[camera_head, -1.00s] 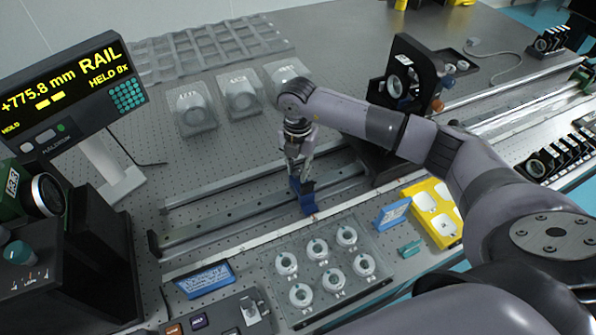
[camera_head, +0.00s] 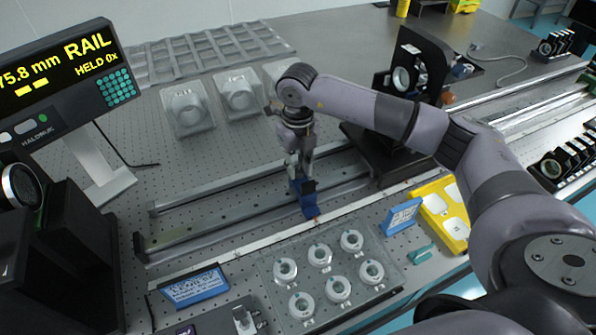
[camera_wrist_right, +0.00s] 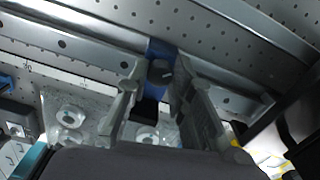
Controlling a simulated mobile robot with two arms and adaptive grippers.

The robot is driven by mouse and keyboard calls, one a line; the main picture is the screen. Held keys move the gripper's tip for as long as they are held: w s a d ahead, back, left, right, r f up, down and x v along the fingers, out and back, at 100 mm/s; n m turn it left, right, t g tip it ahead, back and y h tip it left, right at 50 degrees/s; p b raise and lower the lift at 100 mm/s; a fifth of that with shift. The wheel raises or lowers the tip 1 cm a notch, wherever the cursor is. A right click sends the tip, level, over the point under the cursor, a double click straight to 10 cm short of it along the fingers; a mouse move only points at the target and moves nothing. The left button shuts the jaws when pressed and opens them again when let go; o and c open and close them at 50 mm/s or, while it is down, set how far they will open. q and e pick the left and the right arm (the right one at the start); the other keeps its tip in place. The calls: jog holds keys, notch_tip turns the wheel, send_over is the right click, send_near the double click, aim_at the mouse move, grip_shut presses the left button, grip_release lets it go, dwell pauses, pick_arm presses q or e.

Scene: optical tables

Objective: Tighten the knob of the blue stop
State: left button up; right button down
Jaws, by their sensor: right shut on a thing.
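The blue stop (camera_head: 306,200) sits on the rail (camera_head: 240,222) in the middle of the table. My right gripper (camera_head: 298,180) reaches down over it and hides part of it. In the right wrist view, the stop's blue body (camera_wrist_right: 158,50) shows beyond the fingers, with its dark round knob (camera_wrist_right: 160,71) in front. The two fingertips of my right gripper (camera_wrist_right: 158,80) are on either side of the knob, closed on it. Whether the knob has turned cannot be told. My left gripper is not in view.
A display (camera_head: 62,72) reads RAIL, HELD 0x, its number cut off at the left edge. A clear tray (camera_head: 268,275) with several white ring mounts lies in front of the rail. A yellow tray (camera_head: 437,222) lies to the right, clear cases (camera_head: 187,108) behind.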

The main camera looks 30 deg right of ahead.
aim_at(298, 170)
jog(key=n+b, duration=0.3)
jog(key=n, duration=0.1)
jog(key=shift+w+n, duration=0.1)
jog(key=shift+n, duration=0.2)
jog(key=shift+r+n+b, duration=0.1)
jog(key=shift+n+b, duration=1.1)
jog(key=shift+n, duration=1.3)
jog(key=c, duration=1.4)
grip_release()
jog(key=shift+r, duration=0.15)
notch_tip(298, 170, up, 12)
